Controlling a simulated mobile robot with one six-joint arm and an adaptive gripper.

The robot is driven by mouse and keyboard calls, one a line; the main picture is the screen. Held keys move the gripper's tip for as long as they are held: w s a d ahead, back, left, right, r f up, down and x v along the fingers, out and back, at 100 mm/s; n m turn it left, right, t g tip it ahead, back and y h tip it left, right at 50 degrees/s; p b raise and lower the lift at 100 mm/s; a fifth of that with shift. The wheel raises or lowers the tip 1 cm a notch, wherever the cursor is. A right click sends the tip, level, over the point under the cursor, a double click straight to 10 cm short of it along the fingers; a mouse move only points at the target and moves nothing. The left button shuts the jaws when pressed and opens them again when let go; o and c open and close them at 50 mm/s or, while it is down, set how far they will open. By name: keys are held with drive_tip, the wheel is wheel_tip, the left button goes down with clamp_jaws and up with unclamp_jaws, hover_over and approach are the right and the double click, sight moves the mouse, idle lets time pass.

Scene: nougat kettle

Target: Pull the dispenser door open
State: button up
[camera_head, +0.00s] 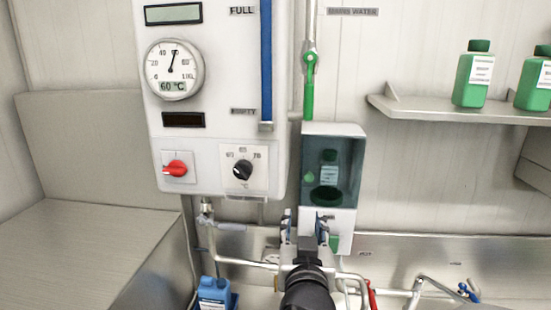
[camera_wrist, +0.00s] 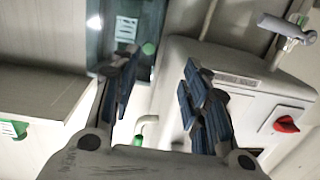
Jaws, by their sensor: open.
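The dispenser (camera_head: 351,130) is a white wall box with a dark see-through door (camera_head: 347,160) that looks closed. A small green round knob (camera_head: 309,177) sits at the door's left side. It also shows in the wrist view (camera_wrist: 148,48). A green bottle (camera_head: 329,170) stands behind the door. My gripper (camera_head: 306,216) is open in front of the dispenser's lower left part. In the wrist view its fingers (camera_wrist: 160,62) are spread. The left finger overlaps the dispenser's edge near the knob. Nothing shows between the fingers; whether they touch the knob, I cannot tell.
A white boiler box (camera_head: 215,125) with a gauge and red knob (camera_head: 176,169) is close on the left. A green valve handle (camera_head: 309,85) is above the dispenser. A shelf (camera_head: 460,112) with green bottles is on the right. Pipes and a lever (camera_head: 230,226) run below.

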sight(309, 179)
drive_tip(key=shift+h, duration=0.5)
drive_tip(key=w+d, duration=0.1)
drive_tip(key=w, duration=0.4)
drive_tip(key=w+d+r+p, duration=0.1)
drive_tip(key=w+d, duration=0.1)
drive_tip(key=w, duration=0.4)
drive_tip(key=w+d, duration=0.1)
drive_tip(key=w, duration=0.5)
drive_tip(key=shift+d+r+p, duration=0.2)
drive_tip(key=shift+r+p, duration=0.2)
clamp_jaws()
